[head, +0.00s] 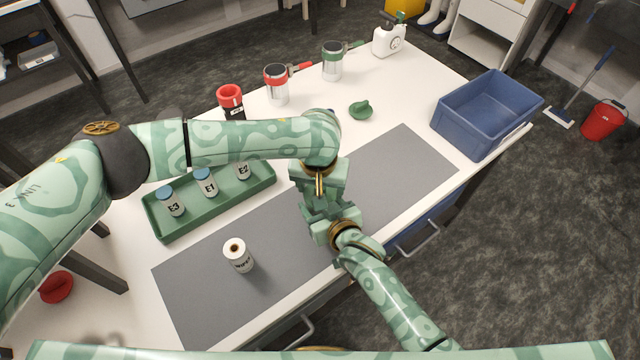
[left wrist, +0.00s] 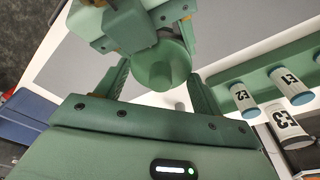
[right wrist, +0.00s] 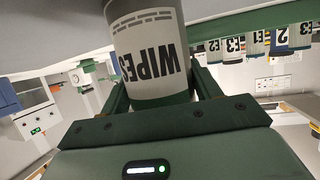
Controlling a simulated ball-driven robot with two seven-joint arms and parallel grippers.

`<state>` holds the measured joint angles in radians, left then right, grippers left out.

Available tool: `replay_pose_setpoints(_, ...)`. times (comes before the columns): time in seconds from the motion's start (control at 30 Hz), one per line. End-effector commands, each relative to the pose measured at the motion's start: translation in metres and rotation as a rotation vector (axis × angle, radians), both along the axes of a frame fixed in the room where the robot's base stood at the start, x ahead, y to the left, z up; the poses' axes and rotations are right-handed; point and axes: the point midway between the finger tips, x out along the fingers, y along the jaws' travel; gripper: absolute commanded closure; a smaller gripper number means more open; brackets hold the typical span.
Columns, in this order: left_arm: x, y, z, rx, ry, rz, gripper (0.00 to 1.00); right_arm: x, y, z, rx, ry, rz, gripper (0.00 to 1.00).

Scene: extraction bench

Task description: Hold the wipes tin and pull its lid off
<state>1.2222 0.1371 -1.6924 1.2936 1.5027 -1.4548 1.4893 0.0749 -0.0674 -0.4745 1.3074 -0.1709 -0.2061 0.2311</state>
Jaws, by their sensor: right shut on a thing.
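The white wipes tin (right wrist: 153,50), with its dark WIPES label, sits between the fingers of my right gripper (right wrist: 160,90), which is shut on it. In the head view my right gripper (head: 328,212) is raised over the mat and mostly hides the tin. My left gripper (head: 320,180) meets it from above. In the left wrist view a round green lid (left wrist: 162,68) lies between the spread fingers of my left gripper (left wrist: 160,90). The fingers are close to its sides, and I see no clear grip on it.
A white cylinder (head: 238,255) with a brown-ringed top stands on the grey mat (head: 400,170). A green tray (head: 205,215) holds labelled jars. A blue crate (head: 485,112) is at the right, a green piece (head: 361,109) behind the mat, with mugs beyond.

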Motion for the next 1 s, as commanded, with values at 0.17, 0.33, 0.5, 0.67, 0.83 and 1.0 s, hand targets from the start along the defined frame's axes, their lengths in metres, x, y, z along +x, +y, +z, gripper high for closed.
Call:
replay_pose_setpoints(0.17, 0.0, 0.0, 0.0, 0.0, 0.0, 0.0, 0.6, 0.0, -0.001, -0.001, -0.001, 0.001, -0.001, 0.78)
replay_pose_setpoints(0.33, 0.0, 0.0, 0.0, 0.0, 0.0, 0.0, 0.6, 0.0, -0.001, -0.001, -0.001, 0.001, -0.001, 0.78)
replay_pose_setpoints(0.5, 0.0, 0.0, 0.0, 0.0, 0.0, 0.0, 0.6, 0.0, -0.001, -0.001, -0.001, 0.001, -0.001, 0.78)
replay_pose_setpoints(0.67, 0.0, 0.0, 0.003, 0.0, -0.001, 0.0, 0.6, 0.0, -0.001, -0.001, -0.001, 0.001, -0.001, 0.78)
replay_pose_setpoints(0.83, 0.0, 0.0, 0.009, 0.001, -0.001, -0.001, 0.6, 0.0, -0.001, -0.001, -0.001, 0.001, -0.001, 0.78)
replay_pose_setpoints(1.0, 0.0, 0.0, 0.015, 0.0, 0.0, 0.001, 0.6, 0.0, -0.001, -0.001, -0.001, 0.001, -0.001, 0.78)
